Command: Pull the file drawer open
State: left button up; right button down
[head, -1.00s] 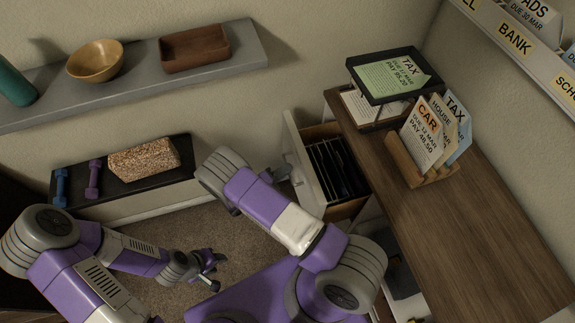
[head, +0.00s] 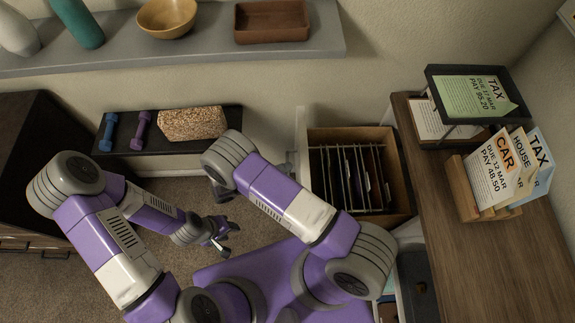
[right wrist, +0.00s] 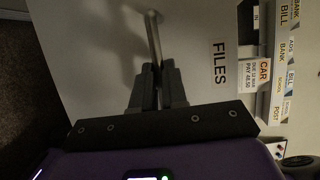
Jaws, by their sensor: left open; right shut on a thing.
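The file drawer (head: 302,145) stands out from the desk, well open, with hanging folders (head: 348,178) showing inside. Its pale front faces left and carries a FILES label (right wrist: 220,64) in the right wrist view. My right gripper (right wrist: 157,72) is shut on the drawer's metal bar handle (right wrist: 153,36). In the head view this gripper (head: 285,172) is partly hidden by my right arm, at the drawer front. My left gripper (head: 225,238) is open and empty, low over the carpet, apart from the drawer.
The wooden desk top (head: 465,265) holds a paper tray (head: 470,95) and a card rack (head: 463,190). A black-topped low bench (head: 170,150) with dumbbells and a speckled block stands along the wall. A grey shelf (head: 215,45) hangs above. Carpet lies open left of the drawer.

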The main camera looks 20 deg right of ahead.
jog(key=shift+w+a, duration=0.15)
jog(key=shift+a, duration=0.2)
jog(key=c, duration=1.2)
grip_release()
jog(key=shift+o, duration=0.2)
jog(key=a+r+p, duration=0.1)
jog(key=a, duration=0.6)
jog(key=shift+s+a+r, duration=0.2)
jog(key=shift+s, duration=0.15)
jog(key=shift+s, duration=0.1)
